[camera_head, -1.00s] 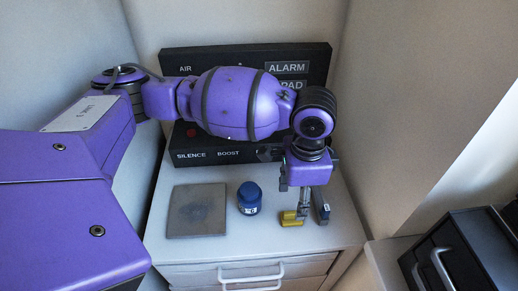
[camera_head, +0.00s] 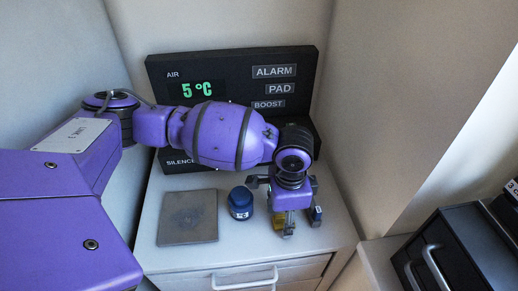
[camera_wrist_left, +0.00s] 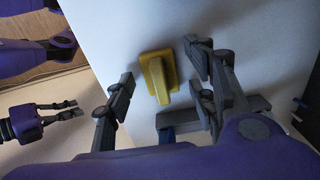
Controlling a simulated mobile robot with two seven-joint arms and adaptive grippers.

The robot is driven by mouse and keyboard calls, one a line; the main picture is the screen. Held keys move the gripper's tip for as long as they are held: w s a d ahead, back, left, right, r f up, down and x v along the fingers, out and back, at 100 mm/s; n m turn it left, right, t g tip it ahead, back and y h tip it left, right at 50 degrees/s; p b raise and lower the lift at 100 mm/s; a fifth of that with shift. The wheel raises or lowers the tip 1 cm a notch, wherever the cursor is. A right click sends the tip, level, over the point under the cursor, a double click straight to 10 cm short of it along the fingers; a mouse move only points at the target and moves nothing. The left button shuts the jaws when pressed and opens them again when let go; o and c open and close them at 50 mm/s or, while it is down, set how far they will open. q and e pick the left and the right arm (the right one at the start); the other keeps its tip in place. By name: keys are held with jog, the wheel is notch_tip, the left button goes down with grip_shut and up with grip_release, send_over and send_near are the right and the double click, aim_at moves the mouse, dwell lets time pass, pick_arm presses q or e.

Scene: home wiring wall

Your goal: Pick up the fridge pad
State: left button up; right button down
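I take the yellow piece, a small square base with a raised grip, to be the fridge pad. In the left wrist view the fridge pad (camera_wrist_left: 158,78) lies on the white counter between my spread fingers, with gaps on both sides. My left gripper (camera_head: 291,215) points down over it at the counter's right side. The left gripper is also in the wrist view (camera_wrist_left: 160,85), open and empty.
A blue jar (camera_head: 240,203) stands just left of my left gripper. A grey square plate (camera_head: 188,217) lies farther left. A black panel (camera_head: 230,62) reading 5 °C stands behind, partly hidden by my arm. A dark drawer unit (camera_head: 470,255) is at the lower right.

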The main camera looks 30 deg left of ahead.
pick_arm(q)
jog(key=shift+r, duration=0.1)
jog(key=c, duration=0.8)
notch_tip(320, 180, up, 10)
jog(key=shift+r+p, duration=0.1)
jog(key=shift+p, duration=0.3)
